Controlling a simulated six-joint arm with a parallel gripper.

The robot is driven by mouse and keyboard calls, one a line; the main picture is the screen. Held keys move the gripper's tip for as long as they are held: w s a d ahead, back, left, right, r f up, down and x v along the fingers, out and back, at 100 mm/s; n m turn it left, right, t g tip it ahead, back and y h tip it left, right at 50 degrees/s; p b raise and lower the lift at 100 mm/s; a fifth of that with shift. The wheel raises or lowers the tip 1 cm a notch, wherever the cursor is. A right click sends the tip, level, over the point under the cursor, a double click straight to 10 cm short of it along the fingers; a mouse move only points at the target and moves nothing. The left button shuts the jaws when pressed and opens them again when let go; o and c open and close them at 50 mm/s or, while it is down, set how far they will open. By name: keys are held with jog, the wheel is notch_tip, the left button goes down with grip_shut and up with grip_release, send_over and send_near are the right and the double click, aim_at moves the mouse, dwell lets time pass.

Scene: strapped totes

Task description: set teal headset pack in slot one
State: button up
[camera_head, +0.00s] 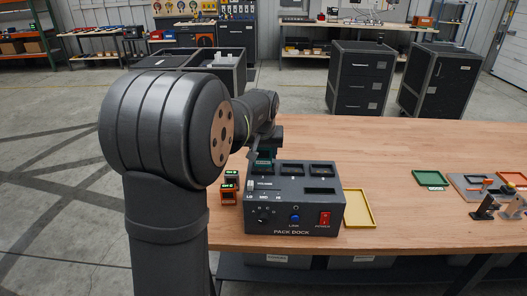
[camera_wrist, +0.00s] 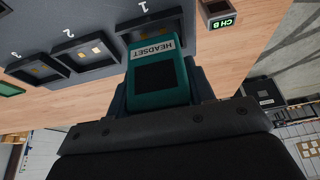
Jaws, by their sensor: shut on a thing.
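The teal headset pack (camera_wrist: 160,75), with a white HEADSET label, is between the fingers of my gripper (camera_wrist: 157,82) in the wrist view. My gripper is shut on it. The pack's far end is at slot one (camera_wrist: 147,21), whose near part it hides. I cannot tell whether the pack is in the slot or just above it. The dark grey pack dock (camera_head: 295,212) stands on the bench in the head view. There the teal pack (camera_head: 262,159) shows as a small patch at the dock's back left, largely hidden by my arm and the dock.
Slot two (camera_wrist: 86,49) looks empty. Small boxes with green displays (camera_head: 230,179) stand just left of the dock; one, marked CH B (camera_wrist: 220,20), is near slot one.

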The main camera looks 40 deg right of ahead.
jog(key=shift+f, duration=0.25)
jog(key=shift+f, duration=0.65)
jog(key=o, duration=1.6)
jog(key=shift+c, duration=0.2)
jog(key=shift+r, duration=4.5)
